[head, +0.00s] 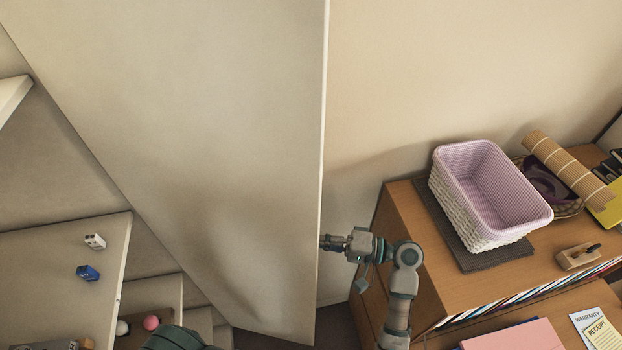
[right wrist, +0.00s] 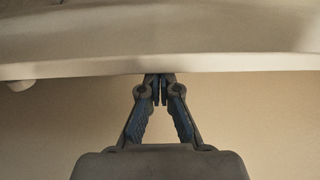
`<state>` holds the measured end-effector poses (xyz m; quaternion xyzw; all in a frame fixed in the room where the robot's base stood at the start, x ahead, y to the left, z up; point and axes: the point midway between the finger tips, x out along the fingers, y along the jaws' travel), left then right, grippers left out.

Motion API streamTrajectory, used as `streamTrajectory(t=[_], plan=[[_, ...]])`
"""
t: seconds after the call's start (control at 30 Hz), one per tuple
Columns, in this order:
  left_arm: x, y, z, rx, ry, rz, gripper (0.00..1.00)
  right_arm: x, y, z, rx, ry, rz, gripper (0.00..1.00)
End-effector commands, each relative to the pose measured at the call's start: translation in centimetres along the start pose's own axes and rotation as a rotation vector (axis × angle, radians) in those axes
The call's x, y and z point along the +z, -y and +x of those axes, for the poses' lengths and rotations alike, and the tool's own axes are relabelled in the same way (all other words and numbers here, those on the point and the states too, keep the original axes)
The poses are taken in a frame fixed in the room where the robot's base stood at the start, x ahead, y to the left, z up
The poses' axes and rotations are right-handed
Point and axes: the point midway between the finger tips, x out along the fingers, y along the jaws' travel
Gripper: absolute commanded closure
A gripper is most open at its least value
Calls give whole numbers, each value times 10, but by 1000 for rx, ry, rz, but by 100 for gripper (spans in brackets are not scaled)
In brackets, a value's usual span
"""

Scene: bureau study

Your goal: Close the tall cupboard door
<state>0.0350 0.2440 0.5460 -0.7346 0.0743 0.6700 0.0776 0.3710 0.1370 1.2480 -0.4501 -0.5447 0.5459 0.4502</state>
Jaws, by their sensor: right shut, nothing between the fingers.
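The tall cupboard door (head: 210,130) is a large pale panel standing open, with the cupboard's inside showing to its left. My right gripper (head: 326,242) is at the door's right edge, low down, coming from the right. In the right wrist view, the gripper (right wrist: 160,82) is shut and empty, with its fingertips at the door edge (right wrist: 80,68); whether they press on it I cannot tell. My left gripper is not in view.
Inside the cupboard, a shelf (head: 50,265) holds a white and a blue small box (head: 88,272); a pink ball (head: 151,322) lies lower. Right of my right arm stands a wooden bureau (head: 405,225) with a lilac basket (head: 490,190). Bare wall (head: 400,90) lies behind.

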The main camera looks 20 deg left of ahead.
Motion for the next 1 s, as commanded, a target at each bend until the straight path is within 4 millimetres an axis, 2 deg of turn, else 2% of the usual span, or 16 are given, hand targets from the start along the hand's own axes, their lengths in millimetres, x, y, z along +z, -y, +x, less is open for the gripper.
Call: streamTrajectory(t=[0.13, 0.53, 1.0], plan=[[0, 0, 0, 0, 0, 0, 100, 8, 0, 0, 0, 1, -1, 100], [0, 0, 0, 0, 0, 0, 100, 12, 0, 1, 0, 0, 0, 100], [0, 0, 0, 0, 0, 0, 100, 52, 0, 3, 1, 1, 0, 100]])
